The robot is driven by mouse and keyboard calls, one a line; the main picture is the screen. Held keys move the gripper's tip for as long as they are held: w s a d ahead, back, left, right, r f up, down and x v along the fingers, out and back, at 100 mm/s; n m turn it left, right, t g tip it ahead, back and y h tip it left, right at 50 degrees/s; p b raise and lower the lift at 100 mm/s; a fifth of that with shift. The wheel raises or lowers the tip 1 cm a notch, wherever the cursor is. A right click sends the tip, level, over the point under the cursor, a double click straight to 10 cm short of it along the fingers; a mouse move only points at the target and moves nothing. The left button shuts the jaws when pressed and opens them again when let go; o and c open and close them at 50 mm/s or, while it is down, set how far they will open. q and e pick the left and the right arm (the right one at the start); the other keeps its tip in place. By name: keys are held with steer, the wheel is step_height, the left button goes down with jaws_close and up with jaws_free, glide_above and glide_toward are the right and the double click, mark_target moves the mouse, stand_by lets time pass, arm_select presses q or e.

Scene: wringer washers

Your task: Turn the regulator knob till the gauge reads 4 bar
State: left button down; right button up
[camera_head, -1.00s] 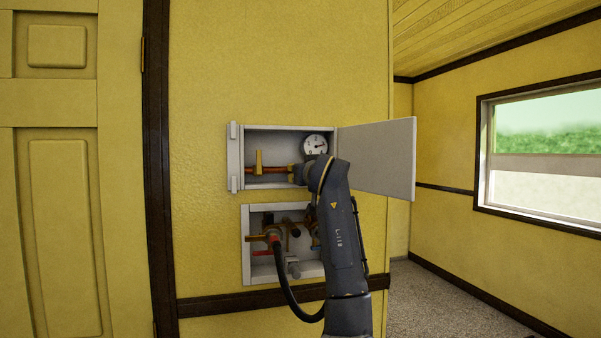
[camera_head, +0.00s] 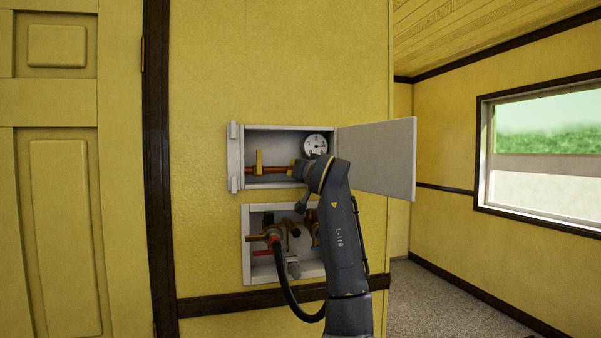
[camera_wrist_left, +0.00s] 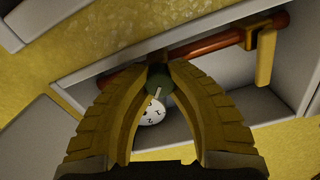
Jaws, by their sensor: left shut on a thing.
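The round white gauge (camera_head: 315,146) sits at the back right of the upper open wall box (camera_head: 285,142). Its dark needle points roughly to the right, but the reading is too small to tell. The left wrist view shows part of the gauge face (camera_wrist_left: 152,112), beyond the knob. The green regulator knob (camera_wrist_left: 159,82) sits below the copper pipe in that view. My left gripper (camera_wrist_left: 159,70) has its yellow fingers shut on the knob, one on each side. In the head view my left wrist covers the knob and most of the gripper. My right gripper is not in view.
A yellow lever (camera_head: 259,162) stands on the copper pipe (camera_head: 280,170), left of the gripper. The box door (camera_head: 377,158) stands open to the right of my arm. A lower box (camera_head: 246,250) holds taps and a black hose (camera_head: 284,290).

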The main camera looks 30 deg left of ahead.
arm_select(q)
steer(key=shift+d+r, duration=0.15)
steer(key=shift+r, duration=0.3)
steer(key=c, duration=1.3)
jaws_free()
steer(key=shift+s+d, duration=0.1)
steer(key=shift+c, duration=0.2)
steer(key=shift+o, duration=1.2)
steer(key=shift+f, duration=0.2)
steer(key=shift+f, duration=0.1)
steer(key=v, duration=1.1)
steer(key=shift+s+d, duration=0.25)
steer(key=shift+s, duration=0.05)
